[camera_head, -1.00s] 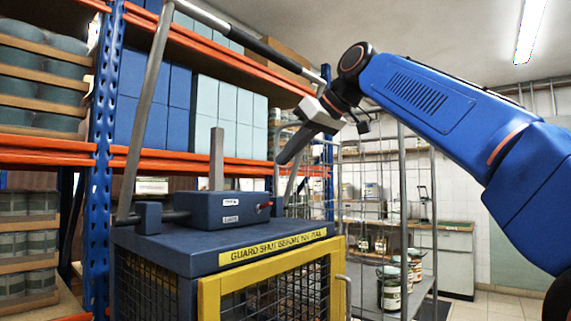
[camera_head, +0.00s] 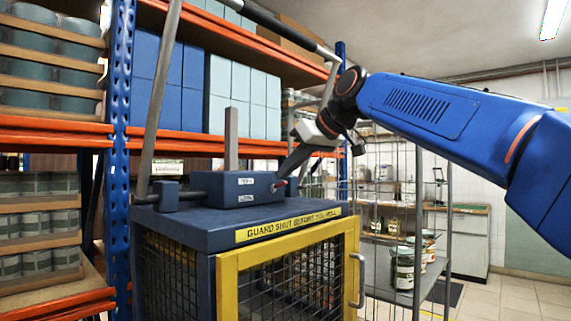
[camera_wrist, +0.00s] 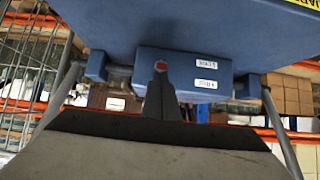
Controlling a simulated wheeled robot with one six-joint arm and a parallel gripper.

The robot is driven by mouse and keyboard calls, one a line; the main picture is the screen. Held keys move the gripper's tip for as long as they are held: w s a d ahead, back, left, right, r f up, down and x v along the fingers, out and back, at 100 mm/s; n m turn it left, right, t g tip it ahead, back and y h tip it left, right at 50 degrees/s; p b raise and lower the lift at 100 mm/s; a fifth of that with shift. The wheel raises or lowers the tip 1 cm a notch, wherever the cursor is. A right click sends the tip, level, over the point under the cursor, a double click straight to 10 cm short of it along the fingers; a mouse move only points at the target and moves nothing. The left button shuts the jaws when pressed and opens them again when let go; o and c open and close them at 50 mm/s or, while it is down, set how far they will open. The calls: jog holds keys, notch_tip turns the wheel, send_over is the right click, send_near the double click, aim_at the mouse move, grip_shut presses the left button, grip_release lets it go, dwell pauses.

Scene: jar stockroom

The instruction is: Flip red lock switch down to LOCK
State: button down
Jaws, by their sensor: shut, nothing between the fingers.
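The red lock switch (camera_head: 280,185) is a small red lever on the right end face of the dark blue box (camera_head: 232,188), which sits on the caged machine's top. Two small white labels are on the box; their wording is too small to read. My gripper (camera_head: 284,178) is shut and empty, its tip right at the switch and partly covering it. In the wrist view, which looks upside down, the red switch tip (camera_wrist: 161,66) shows just past my fingertips (camera_wrist: 161,78). I cannot tell whether they touch, nor which way the lever points.
A yellow-framed mesh guard door (camera_head: 290,285) with a grey handle (camera_head: 358,276) is on the machine's front. A long lever bar (camera_head: 160,100) rises at its left. Orange-and-blue racking (camera_head: 121,140) stands behind. A wire shelf trolley with jars (camera_head: 405,268) is at the right.

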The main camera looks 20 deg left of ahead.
jog(key=shift+s+d+f+t+y, duration=0.15)
jog(key=shift+d+f+t+y, duration=0.25)
jog(key=shift+y, duration=0.4)
dwell(0.5)
jog(key=shift+s+d+f+t+y, duration=0.1)
jog(key=shift+d+f+t+y, duration=0.2)
jog(key=shift+y, duration=0.2)
jog(key=shift+d+f, duration=0.1)
jog(key=shift+f, duration=0.4)
jog(key=shift+r, duration=0.85)
